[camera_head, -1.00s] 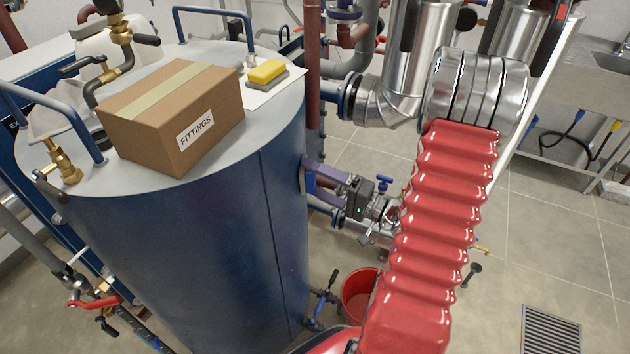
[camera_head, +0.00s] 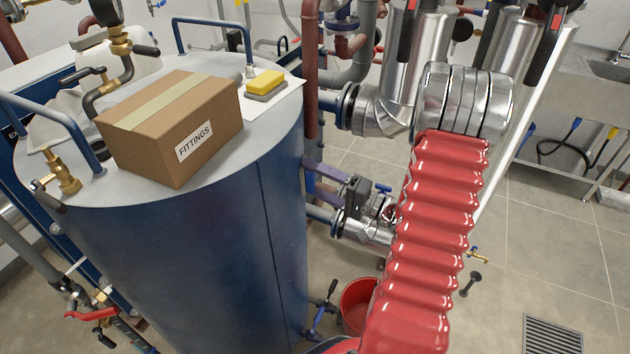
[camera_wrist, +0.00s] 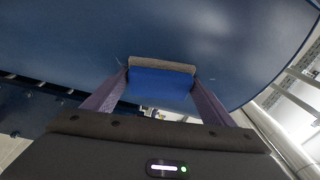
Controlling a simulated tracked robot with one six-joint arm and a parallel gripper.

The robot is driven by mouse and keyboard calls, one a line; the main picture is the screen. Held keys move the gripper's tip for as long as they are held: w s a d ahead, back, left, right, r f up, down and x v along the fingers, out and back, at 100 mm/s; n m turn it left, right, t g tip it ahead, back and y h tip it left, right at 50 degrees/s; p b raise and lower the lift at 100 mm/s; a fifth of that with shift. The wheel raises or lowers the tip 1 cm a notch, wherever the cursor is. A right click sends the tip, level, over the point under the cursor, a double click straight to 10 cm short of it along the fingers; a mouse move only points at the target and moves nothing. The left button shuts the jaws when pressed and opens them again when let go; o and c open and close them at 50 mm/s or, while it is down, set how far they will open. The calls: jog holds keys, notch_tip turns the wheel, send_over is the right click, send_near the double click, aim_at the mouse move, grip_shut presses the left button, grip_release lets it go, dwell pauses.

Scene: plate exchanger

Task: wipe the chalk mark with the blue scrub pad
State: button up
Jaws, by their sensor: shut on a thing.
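My gripper (camera_wrist: 161,76) is shut on the blue scrub pad (camera_wrist: 158,86), which sits between the two purple fingers in the wrist view. The pad's grey-brown far face is at or very close to the dark blue tank wall (camera_wrist: 235,45); I cannot tell whether it touches. Faint pale flecks show on the wall near both ends of the pad. They may be parts of the chalk mark, with the rest hidden behind the pad.
Pipes (camera_head: 312,70) rise right behind the tank. A red bucket (camera_head: 357,302) stands on the floor near the tank's base. Floor at right is open.

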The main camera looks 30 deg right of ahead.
aim_at(301, 184)
jog(key=shift+w+d, duration=1.3)
jog(key=shift+w, duration=0.1)
jog(key=shift+a, duration=0.15)
jog(key=shift+a, duration=0.15)
jog(key=shift+s+a, duration=0.15)
jog(key=shift+s, duration=0.05)
jog(key=shift+s+a, duration=1)
jog(key=shift+s, duration=0.25)
jog(key=shift+s+a, duration=0.55)
jog(key=shift+s, duration=0.2)
jog(key=shift+s+a, duration=0.5)
jog(key=shift+s, duration=0.2)
jog(key=shift+d, duration=0.1)
